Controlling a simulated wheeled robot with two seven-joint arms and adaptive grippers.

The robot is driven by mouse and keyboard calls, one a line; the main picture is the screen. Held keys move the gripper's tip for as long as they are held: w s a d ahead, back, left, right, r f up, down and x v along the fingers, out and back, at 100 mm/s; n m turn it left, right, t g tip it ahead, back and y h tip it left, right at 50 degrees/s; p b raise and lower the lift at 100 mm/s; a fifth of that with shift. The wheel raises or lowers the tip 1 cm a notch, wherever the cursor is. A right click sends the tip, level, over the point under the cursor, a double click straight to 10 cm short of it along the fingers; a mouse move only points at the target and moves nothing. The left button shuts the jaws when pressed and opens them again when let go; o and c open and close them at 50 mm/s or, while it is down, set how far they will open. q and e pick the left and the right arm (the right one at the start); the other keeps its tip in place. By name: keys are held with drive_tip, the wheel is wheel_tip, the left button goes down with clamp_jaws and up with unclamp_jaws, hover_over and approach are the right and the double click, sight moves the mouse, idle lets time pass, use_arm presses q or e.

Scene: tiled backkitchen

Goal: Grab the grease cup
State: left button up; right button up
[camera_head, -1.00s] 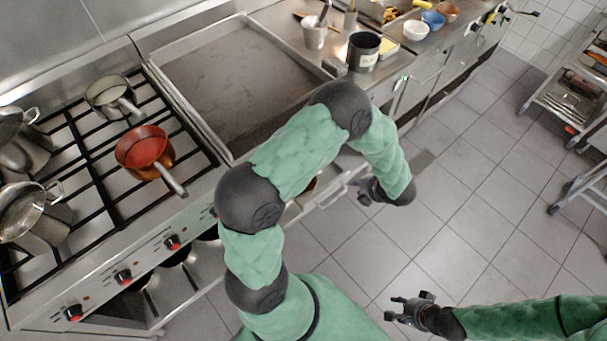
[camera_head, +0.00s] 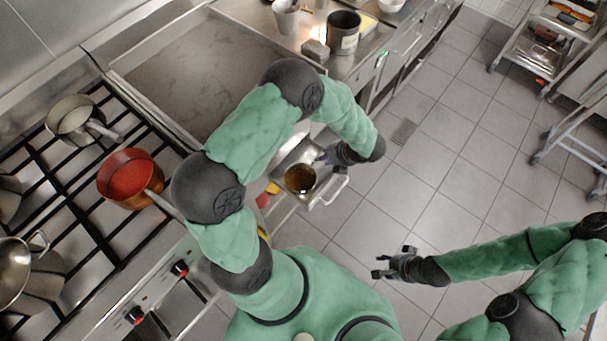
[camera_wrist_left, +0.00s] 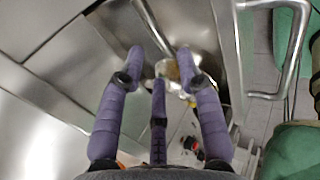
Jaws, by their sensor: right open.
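The grease cup (camera_head: 300,178) is a round metal cup with brown contents. It sits in a pulled-out metal drawer (camera_head: 325,189) below the griddle. My left gripper (camera_head: 323,157) is just beyond the cup in the head view, at the drawer's far side, partly hidden by its own wrist. In the left wrist view, the spread fingers of my left gripper (camera_wrist_left: 160,68) point toward the cup (camera_wrist_left: 173,70), which shows between their tips; I cannot tell whether they touch it. My right gripper (camera_head: 379,265) is open and empty over the floor.
The griddle (camera_head: 190,75) lies behind my left arm. The stove at left holds a red pan (camera_head: 127,178) and other pots. A black container (camera_head: 344,33) stands on the counter. The drawer's handle (camera_head: 334,190) sticks out. The floor at right is clear up to the metal racks (camera_head: 560,50).

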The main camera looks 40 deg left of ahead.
sight(309, 170)
use_arm(q)
drive_tip(key=shift+x, duration=1.1)
drive_tip(key=b+x, duration=0.2)
drive_tip(key=x, duration=0.3)
drive_tip(key=shift+w+a+b, duration=0.1)
drive_tip(key=shift+w+b, duration=0.05)
drive_tip(key=shift+b, duration=0.15)
drive_tip(key=shift+r, duration=0.1)
clamp_jaws()
